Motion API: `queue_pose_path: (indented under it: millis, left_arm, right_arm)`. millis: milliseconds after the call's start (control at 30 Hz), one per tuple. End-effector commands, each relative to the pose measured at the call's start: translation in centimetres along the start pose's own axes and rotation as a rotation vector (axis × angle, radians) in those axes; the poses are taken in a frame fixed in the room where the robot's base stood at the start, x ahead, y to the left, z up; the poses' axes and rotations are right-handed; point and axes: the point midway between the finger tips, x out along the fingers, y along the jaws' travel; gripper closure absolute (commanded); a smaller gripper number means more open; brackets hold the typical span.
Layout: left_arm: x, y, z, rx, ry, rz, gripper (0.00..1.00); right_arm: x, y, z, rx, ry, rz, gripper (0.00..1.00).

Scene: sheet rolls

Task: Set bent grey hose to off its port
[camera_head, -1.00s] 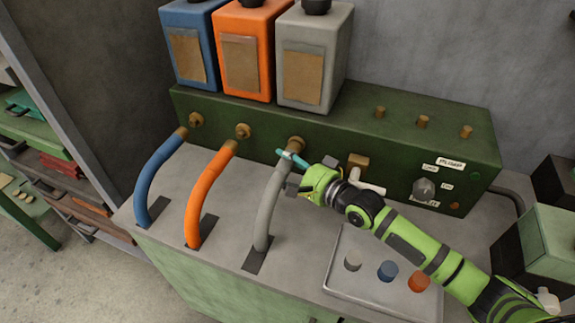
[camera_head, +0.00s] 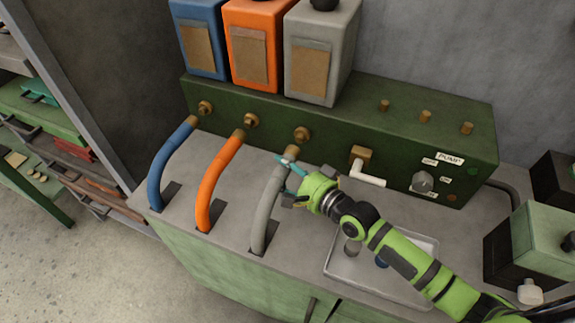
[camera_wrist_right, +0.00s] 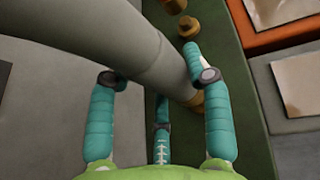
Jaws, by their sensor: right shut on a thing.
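The bent grey hose (camera_head: 267,208) rises from a dark slot in the bench top and curves up toward the green pump box (camera_head: 400,133). Its upper end is apart from its brass port (camera_head: 301,134), with a gap between them. My right gripper (camera_head: 288,164) is shut on the grey hose near its upper end. In the right wrist view, the grey hose (camera_wrist_right: 120,42) runs between the teal fingers, and its brass end shows partly behind one finger. My left gripper is in neither view.
The blue hose (camera_head: 161,170) and orange hose (camera_head: 211,185) stand to the left. Blue, orange and grey tanks (camera_head: 322,55) stand on the box. A white-handled valve (camera_head: 368,180) is right of the gripper. A tray (camera_head: 400,288) lies below my forearm.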

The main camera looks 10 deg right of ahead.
Motion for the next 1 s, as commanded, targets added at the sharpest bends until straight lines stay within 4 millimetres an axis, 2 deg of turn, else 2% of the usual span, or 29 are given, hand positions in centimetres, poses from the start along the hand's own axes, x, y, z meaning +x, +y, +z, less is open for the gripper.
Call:
queue_pose_path:
  millis: [33, 67, 100, 433, 567, 1000]
  left_arm:
    - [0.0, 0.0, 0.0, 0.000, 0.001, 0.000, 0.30]
    - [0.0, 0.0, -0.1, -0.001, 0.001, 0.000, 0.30]
    - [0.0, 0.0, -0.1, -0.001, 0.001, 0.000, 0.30]
    - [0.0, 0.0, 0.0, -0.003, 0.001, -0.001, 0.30]
    - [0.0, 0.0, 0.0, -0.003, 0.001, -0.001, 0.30]
    - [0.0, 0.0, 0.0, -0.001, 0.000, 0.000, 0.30]
  right_arm:
    - [0.0, 0.1, 0.5, -0.008, -0.009, 0.000, 1.00]
    - [0.0, 0.1, 0.5, -0.008, -0.009, 0.001, 0.38]
    - [0.0, 0.1, 0.5, -0.008, -0.008, 0.001, 0.25]
    - [0.0, 0.1, 0.2, -0.004, -0.004, 0.001, 0.25]
    - [-0.9, 0.1, 0.2, -0.002, -0.004, 0.002, 0.25]
    - [-9.6, 0.1, 0.4, -0.005, -0.006, 0.004, 0.25]
